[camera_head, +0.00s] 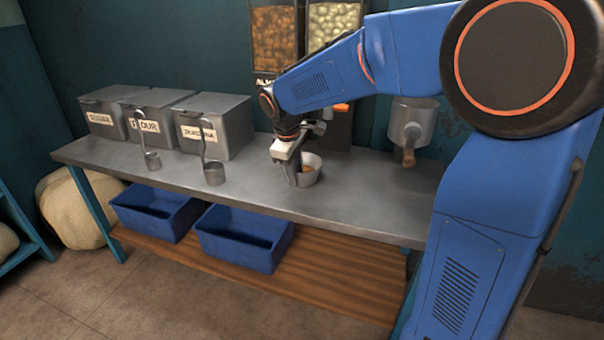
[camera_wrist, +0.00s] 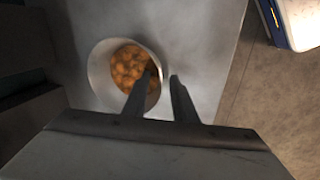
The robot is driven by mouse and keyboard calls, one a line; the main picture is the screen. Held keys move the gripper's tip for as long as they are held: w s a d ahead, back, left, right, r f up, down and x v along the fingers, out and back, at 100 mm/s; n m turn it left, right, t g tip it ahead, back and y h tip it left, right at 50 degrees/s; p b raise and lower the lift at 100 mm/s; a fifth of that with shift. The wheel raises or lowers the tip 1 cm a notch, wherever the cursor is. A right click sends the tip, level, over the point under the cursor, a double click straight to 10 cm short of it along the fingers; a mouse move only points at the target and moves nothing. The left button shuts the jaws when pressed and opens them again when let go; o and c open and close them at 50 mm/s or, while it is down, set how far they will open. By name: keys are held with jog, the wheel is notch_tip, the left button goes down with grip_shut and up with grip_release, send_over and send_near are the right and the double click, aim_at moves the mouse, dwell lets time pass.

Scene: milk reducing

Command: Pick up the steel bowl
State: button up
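The steel bowl (camera_head: 311,172) stands upright on the metal table (camera_head: 345,198), below the food dispensers. In the wrist view the bowl (camera_wrist: 103,72) holds round orange-brown pieces (camera_wrist: 126,66), which look like nuts. My gripper (camera_wrist: 160,80) points down at the bowl's near right edge in that view. Its left finger reaches over the inside of the bowl and its right finger is outside, so the rim lies between them. A gap shows between the fingers, and they look open. In the head view my gripper (camera_head: 291,178) covers the bowl's left part.
Several lidded steel bins (camera_head: 212,125) stand at the table's left, with two ladle-like cups (camera_head: 214,174) in front. Dispensers (camera_head: 275,40) hang behind. A metal device (camera_head: 412,122) is on the wall at right. Blue crates (camera_head: 240,238) sit on the lower shelf.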

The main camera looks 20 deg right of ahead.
grip_shut()
